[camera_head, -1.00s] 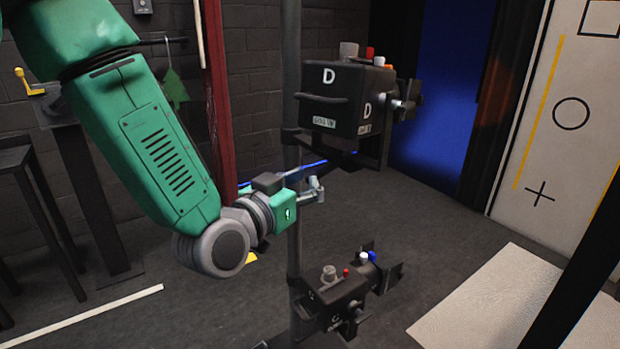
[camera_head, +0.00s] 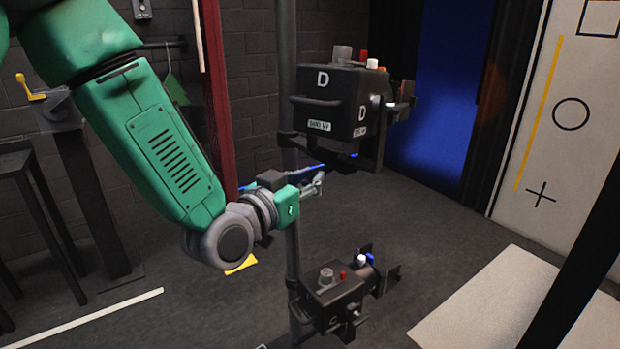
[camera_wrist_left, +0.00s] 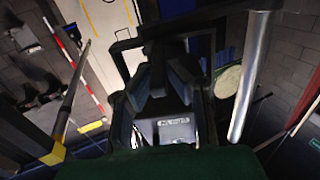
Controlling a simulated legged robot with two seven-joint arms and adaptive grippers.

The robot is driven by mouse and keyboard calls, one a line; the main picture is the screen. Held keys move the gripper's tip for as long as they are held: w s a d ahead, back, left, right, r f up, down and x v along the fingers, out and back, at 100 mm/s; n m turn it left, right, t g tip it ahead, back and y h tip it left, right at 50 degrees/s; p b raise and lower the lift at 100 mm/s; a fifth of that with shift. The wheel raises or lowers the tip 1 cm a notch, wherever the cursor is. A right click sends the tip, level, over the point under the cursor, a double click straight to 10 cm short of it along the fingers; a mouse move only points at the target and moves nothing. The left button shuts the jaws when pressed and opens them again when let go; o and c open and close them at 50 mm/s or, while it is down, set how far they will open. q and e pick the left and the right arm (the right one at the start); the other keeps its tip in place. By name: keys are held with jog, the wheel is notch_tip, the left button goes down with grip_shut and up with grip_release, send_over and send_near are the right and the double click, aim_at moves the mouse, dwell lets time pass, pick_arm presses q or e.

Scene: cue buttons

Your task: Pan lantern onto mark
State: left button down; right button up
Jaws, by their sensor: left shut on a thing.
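A black lantern marked D (camera_head: 335,112) hangs in its yoke high on a grey upright pole (camera_head: 288,75). A second black lantern (camera_head: 330,300), marked C, sits low on the same pole. A pale panel at the right carries a black circle (camera_head: 571,113), a cross (camera_head: 541,195) and part of a square (camera_head: 598,18). My left gripper (camera_head: 318,184) is by the pole, just below lantern D. It is shut on a part of lantern D; which part is unclear. The wrist view shows its dark fingers (camera_wrist_left: 168,78) close together above a white label (camera_wrist_left: 175,122). My right gripper is out of view.
A yellow crank handle (camera_head: 30,92) on a dark post stands at the left, near black stools (camera_head: 22,180). A red post (camera_head: 218,100) rises behind my left arm. A pale mat (camera_head: 490,300) lies at the lower right. Open dark floor lies between.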

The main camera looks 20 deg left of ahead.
pick_arm(q)
jog(key=a+m+g+h, duration=0.1)
jog(key=w+a+m+g+h+p, duration=0.1)
jog(key=h, duration=0.1)
jog(key=w+a+m+g+h, duration=0.1)
jog(key=m+h, duration=0.1)
jog(key=shift+w+a+r, duration=0.1)
jog(key=shift+w+a, duration=0.05)
jog(key=shift+a, duration=0.25)
jog(key=c, duration=1.6)
grip_release()
jog(key=shift+d, duration=0.1)
jog(key=shift+o, duration=0.2)
jog(key=shift+d, duration=0.1)
jog(key=v, duration=1.2)
jog(key=shift+f, duration=0.35)
jog(key=shift+w, duration=0.1)
